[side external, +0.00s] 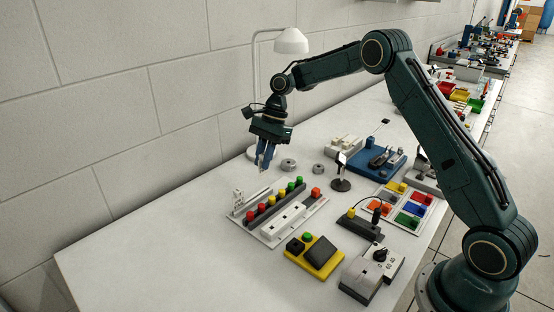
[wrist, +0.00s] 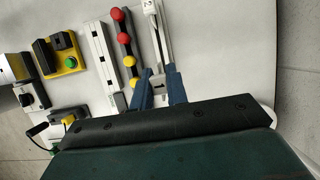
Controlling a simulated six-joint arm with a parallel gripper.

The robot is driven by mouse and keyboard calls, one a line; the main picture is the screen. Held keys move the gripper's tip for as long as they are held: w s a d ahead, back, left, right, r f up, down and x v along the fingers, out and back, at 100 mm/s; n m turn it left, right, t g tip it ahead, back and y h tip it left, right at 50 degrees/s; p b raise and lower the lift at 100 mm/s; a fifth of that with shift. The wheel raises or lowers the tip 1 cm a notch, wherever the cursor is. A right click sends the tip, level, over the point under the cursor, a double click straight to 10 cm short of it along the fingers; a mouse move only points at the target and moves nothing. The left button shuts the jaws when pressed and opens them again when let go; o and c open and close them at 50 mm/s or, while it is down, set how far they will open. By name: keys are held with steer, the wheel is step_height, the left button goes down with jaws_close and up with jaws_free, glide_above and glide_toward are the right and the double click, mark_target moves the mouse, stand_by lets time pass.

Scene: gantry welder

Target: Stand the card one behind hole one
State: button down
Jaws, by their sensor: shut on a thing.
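My gripper (side external: 263,165) hangs above the far side of the board, fingers down. In the wrist view its two blue fingers (wrist: 160,88) are closed on a small pale piece (wrist: 158,84), seemingly a card; its number cannot be read. A white card (wrist: 148,6) with a dark mark stands at the far end of the pale rack (wrist: 156,38); white cards (side external: 238,197) also show at the rack's left end in the side view. Beside the rack runs a dark rail with red, yellow and green knobs (side external: 277,203). A white strip with dark holes (side external: 284,219) lies in front.
A yellow box (side external: 314,256) and a grey switch box (side external: 371,273) stand in front of the board. A small black stand (side external: 341,178) and grey discs (side external: 288,165) are to the right. A white lamp (side external: 291,41) stands behind. The table's left end is clear.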

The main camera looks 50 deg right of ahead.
mark_target(264, 175)
steer(key=shift+f, duration=1.95)
steer(key=shift+f, duration=1.2)
stand_by(1.1)
steer(key=c, duration=1.3)
jaws_free()
steer(key=shift+r, duration=0.1)
steer(key=v, duration=0.7)
steer(key=shift+r, duration=0.15)
steer(key=shift+d, duration=0.1)
